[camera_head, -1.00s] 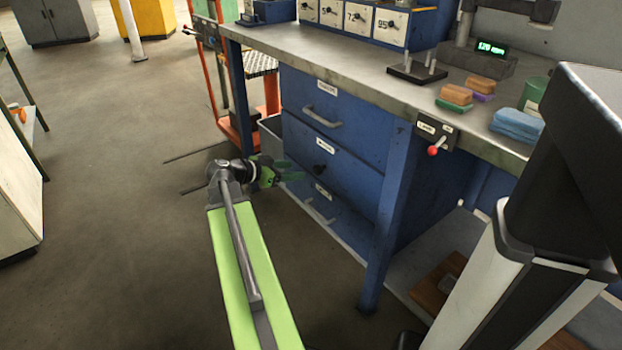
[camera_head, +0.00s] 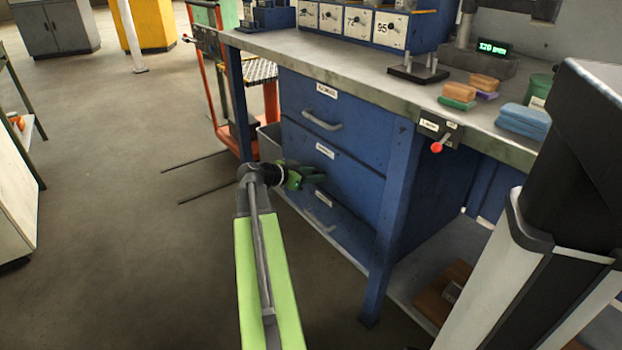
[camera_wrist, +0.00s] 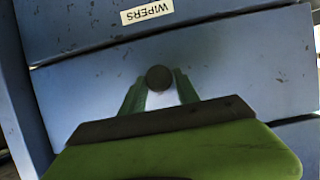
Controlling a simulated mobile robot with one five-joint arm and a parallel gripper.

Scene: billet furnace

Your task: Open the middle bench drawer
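The blue middle drawer (camera_head: 345,188) of the bench is closed, with a white label (camera_head: 325,151) near its top edge. Its round black knob (camera_wrist: 159,77) shows in the wrist view, with the drawer's pale blue front (camera_wrist: 235,70) around it. My gripper (camera_head: 312,174) is at this drawer front in the head view and hides the knob there. In the wrist view the two green fingers of my gripper (camera_wrist: 160,82) stand on either side of the knob, seemingly with a thin gap at each side. Whether they touch it is unclear.
The top drawer (camera_head: 345,120) has a bar handle and is closed. The bottom drawer's WIPERS label (camera_wrist: 147,12) appears upside down in the wrist view. A blue bench leg (camera_head: 390,220) stands right of the drawers. An orange trolley (camera_head: 225,90) stands behind left.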

